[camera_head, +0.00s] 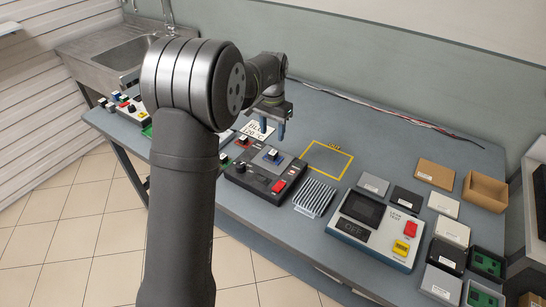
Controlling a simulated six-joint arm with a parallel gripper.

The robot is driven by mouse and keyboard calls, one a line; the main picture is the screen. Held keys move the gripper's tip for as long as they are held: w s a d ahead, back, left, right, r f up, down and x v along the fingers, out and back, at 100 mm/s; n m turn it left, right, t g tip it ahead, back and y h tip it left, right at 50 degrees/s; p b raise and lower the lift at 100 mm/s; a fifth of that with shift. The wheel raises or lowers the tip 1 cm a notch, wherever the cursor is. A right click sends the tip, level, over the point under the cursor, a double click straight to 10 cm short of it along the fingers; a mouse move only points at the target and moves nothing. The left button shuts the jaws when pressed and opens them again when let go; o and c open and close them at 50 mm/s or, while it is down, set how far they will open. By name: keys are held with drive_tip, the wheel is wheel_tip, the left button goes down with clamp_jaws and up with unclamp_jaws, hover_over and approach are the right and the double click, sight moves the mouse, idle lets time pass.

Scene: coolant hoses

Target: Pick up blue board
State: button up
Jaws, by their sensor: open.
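My gripper (272,134) hangs over the table at the upper middle, fingers pointing down and apart, with nothing seen between them. It is above and behind a dark test device (262,184). Another small blue piece (116,97) lies at the far left among other parts. Both are too small for me to tell whether either is the blue board. My arm hides part of the table left of the device.
A finned heat sink (314,196) and a white leak tester (376,230) stand right of the device. Several boxes and trays, including an open cardboard box (485,190), fill the right end. A yellow outlined area (328,160) is clear. Cables run along the back.

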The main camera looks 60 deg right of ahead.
hover_over(272, 154)
wheel_tip(272, 154, down, 5)
drive_tip(key=shift+s+a+f, duration=0.1)
drive_tip(key=shift+s, duration=0.05)
drive_tip(key=f, duration=0.5)
drive_tip(key=shift+w+d, duration=0.2)
clamp_jaws()
drive_tip(key=shift+r, duration=0.15)
